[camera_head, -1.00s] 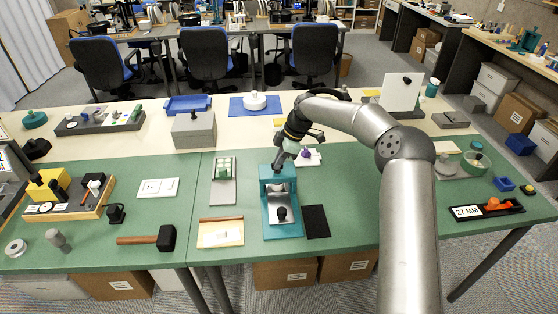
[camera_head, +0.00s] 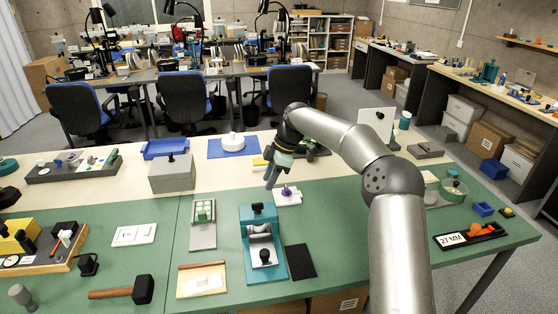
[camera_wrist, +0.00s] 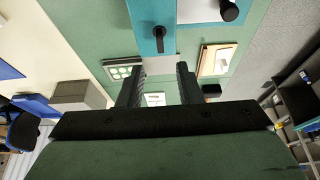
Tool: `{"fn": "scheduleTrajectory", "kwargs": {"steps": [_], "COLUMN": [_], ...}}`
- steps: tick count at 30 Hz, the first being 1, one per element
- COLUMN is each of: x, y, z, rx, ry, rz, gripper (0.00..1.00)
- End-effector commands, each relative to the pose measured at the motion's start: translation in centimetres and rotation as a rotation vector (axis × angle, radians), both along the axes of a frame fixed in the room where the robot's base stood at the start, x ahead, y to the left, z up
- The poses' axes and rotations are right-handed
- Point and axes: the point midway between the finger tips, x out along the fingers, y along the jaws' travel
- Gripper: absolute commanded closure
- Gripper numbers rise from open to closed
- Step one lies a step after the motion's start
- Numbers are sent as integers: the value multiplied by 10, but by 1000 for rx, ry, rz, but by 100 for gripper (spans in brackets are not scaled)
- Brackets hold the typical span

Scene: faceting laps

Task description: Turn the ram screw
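A teal press (camera_head: 277,267) stands on the green mat near the middle of the bench. A black-topped screw (camera_head: 257,207) rises from its rear crossbar; it also shows in the wrist view (camera_wrist: 160,40). A second black knob (camera_head: 265,255) sits lower at the front of the press, and in the wrist view (camera_wrist: 229,11) too. I take the crossbar one for the ram screw. My gripper (camera_head: 270,186) is behind and above the press, clear of the screw. In the wrist view its two fingers (camera_wrist: 158,90) are apart with nothing held between them.
A small white base with a purple piece (camera_head: 287,194) is close to my gripper. A tray with pale pieces (camera_head: 203,225) stands left of the press, a black pad (camera_head: 300,261) right of it. A wooden tray (camera_head: 202,281) and a hammer (camera_head: 140,290) lie in front left.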

Motion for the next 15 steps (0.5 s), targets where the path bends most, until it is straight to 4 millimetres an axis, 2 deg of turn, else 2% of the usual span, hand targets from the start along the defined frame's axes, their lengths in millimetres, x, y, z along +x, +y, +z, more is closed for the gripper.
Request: {"fn": "scheduleTrajectory", "kwargs": {"steps": [6,10,15], "x": [4,5,5], "y": [-19,-26,-30], "z": [46,64,74], "rx": [1,-1,-1], "ry": [-4,-2,0], "rz": [-1,-1,0], "gripper": [68,68,68]}}
